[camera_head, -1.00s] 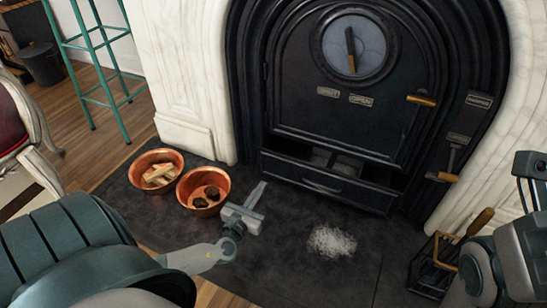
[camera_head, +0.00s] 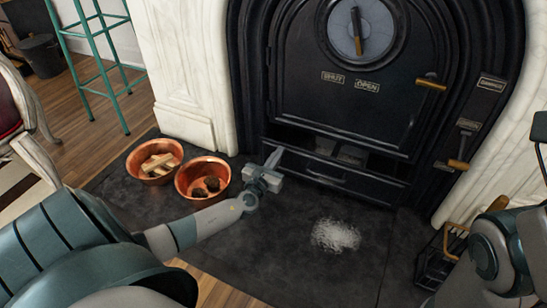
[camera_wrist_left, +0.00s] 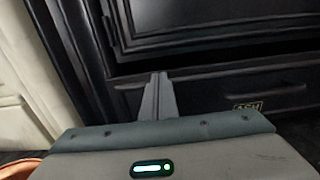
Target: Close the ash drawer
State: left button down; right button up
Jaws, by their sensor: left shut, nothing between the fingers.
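The ash drawer (camera_head: 336,179) is a black drawer at the foot of the black iron fireplace, with a bar handle (camera_head: 325,176) on its front. It stands partly out, and its open top shows below the firebox door. My left gripper (camera_head: 273,158) is shut and empty, at the left end of the drawer front. Its fingertips (camera_wrist_left: 159,80) point at the drawer; I cannot tell whether they touch it. My right gripper is out of view; only part of my right arm shows.
Two copper bowls, one with wood (camera_head: 155,161) and one with dark lumps (camera_head: 203,178), stand left of my gripper. A pile of ash (camera_head: 335,235) lies on the dark hearth before the drawer. A black wire basket (camera_head: 438,262) stands at the right.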

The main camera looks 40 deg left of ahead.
pick_arm(q)
jog(key=shift+w+a, duration=0.15)
jog(key=shift+w, duration=0.35)
jog(key=shift+w, duration=0.15)
jog(key=b+x, duration=0.1)
jog(key=x, duration=0.3)
jog(key=shift+b, duration=0.3)
jog(key=shift+w, duration=0.2)
